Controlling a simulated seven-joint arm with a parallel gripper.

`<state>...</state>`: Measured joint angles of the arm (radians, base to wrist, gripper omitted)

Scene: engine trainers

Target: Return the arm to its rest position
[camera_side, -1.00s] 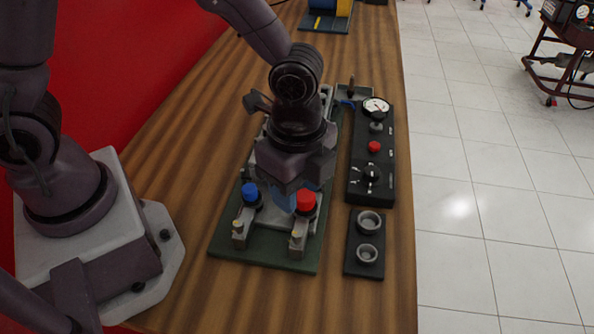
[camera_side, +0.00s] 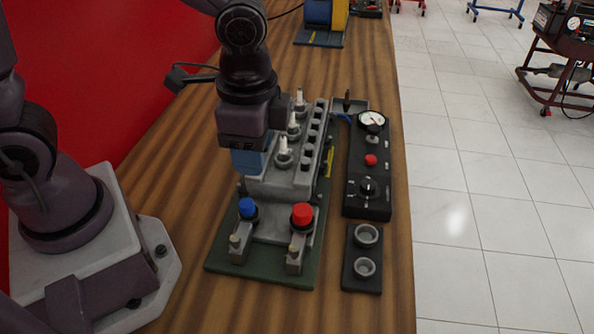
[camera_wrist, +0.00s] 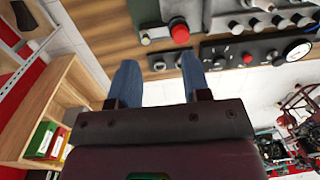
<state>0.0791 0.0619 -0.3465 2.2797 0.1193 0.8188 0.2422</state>
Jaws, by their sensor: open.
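My gripper (camera_side: 250,163) is raised over the left side of the engine trainer in the side view, pointing down, with nothing seen between its fingers. In the wrist view its two blue fingers (camera_wrist: 158,82) stand apart, with the wooden bench and white floor behind them. The engine trainer (camera_side: 285,180) is a grey block on a green base plate (camera_side: 262,268). It carries several white-tipped plugs, a blue cap (camera_side: 247,207) and a red cap (camera_side: 302,214). The red cap also shows in the wrist view (camera_wrist: 180,32).
A black control panel (camera_side: 368,205) with a gauge, red button and knob lies right of the trainer. A black holder with two grey cups (camera_side: 362,283) sits in front of it. A blue and yellow unit (camera_side: 322,22) stands at the back. The bench's left strip is clear.

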